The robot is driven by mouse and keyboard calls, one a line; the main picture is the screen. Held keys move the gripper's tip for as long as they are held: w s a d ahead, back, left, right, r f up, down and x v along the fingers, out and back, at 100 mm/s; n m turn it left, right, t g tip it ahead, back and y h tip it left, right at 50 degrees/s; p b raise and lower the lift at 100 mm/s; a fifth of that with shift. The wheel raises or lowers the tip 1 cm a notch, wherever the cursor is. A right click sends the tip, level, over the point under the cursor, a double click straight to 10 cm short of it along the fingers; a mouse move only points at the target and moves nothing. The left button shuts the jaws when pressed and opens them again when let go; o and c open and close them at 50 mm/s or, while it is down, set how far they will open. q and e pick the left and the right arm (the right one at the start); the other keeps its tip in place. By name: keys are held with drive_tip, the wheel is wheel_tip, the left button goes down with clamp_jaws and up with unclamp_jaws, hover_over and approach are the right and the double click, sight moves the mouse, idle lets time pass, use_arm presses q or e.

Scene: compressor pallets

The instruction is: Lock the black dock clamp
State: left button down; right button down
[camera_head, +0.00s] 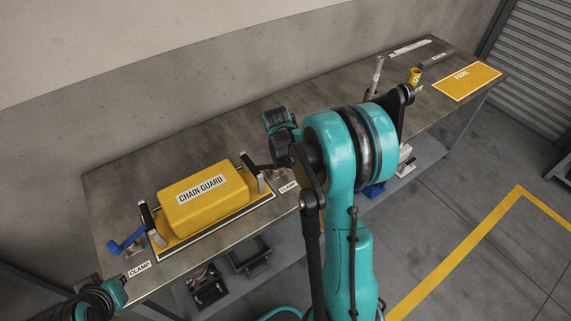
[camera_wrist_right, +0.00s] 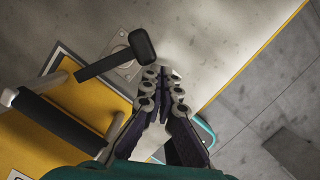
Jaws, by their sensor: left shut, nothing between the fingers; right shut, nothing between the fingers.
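The yellow chain guard (camera_head: 198,196) sits on its dock on the bench. The black dock clamp (camera_head: 257,170) is at the dock's right end, partly hidden behind my right arm. In the right wrist view its black lever (camera_wrist_right: 107,65) sticks out from the dock, ending in a thick black grip (camera_wrist_right: 143,46). My right gripper (camera_wrist_right: 164,74) is shut and empty, with its fingertips beside the grip and seemingly apart from it. My right gripper is hidden in the head view. My left gripper (camera_head: 88,284) is shut and empty at the bottom left, near the bench's front edge.
A blue clamp handle (camera_head: 127,243) sticks out at the dock's left end. Dark bins (camera_head: 249,258) stand on the lower shelf. Bare bench (camera_head: 125,182) lies behind the dock.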

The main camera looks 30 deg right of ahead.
drive_tip(key=shift+w+d, duration=0.15)
drive_tip(key=shift+d, duration=0.25)
idle(0.4)
